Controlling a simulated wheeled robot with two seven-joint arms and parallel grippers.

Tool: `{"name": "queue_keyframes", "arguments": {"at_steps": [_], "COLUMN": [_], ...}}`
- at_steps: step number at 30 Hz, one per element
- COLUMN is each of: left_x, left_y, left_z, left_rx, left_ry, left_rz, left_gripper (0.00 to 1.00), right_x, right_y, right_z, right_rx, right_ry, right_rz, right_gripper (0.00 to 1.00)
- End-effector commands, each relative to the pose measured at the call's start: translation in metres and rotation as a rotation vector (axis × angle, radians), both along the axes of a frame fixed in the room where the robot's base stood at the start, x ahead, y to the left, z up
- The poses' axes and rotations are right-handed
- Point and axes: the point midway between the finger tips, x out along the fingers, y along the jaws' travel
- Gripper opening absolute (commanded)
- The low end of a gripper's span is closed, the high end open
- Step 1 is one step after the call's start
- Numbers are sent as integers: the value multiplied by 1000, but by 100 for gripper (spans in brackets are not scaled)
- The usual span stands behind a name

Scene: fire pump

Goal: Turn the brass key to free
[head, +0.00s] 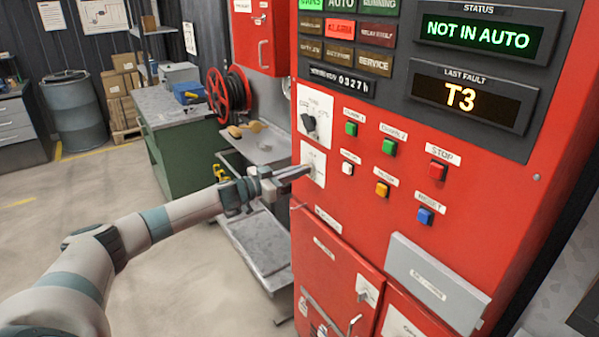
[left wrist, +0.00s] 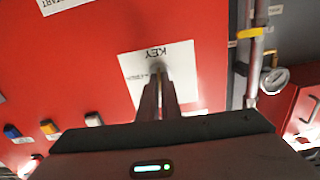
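The key switch sits on a white plate (head: 313,163) on the red cabinet front, below the black selector knob. In the left wrist view the plate (left wrist: 185,62) reads KEY and appears upside down. My left gripper (head: 300,171) reaches the plate from the left. In the left wrist view its two fingers (left wrist: 158,88) are close together, with their tips at the lock. The brass key (left wrist: 157,67) is mostly hidden between the fingertips, so its angle cannot be told. The status display (head: 479,34) reads NOT IN AUTO. My right gripper is in neither view.
Push buttons stand right of the plate, including a red stop button (head: 437,171) and a blue reset button (head: 425,215). A grey box (head: 437,283) juts out lower right. A red hose reel (head: 228,92) and a green bench (head: 180,135) stand behind my arm.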

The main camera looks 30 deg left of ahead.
Motion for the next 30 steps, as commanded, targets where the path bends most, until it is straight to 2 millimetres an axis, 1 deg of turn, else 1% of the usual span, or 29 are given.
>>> {"name": "queue_keyframes", "arguments": {"at_steps": [5,11,30], "left_x": [0,0,-1], "left_y": [0,0,-2], "left_z": [-1,-1,-3], "left_rx": [79,216,774], "left_ry": [-33,-90,-321], "left_rz": [1,1,1], "left_gripper": [0,0,0], "right_x": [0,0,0], "right_y": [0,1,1], "right_z": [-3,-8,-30], "right_rx": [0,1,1], "right_ry": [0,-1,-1], "right_rz": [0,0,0], "right_gripper": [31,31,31]}}
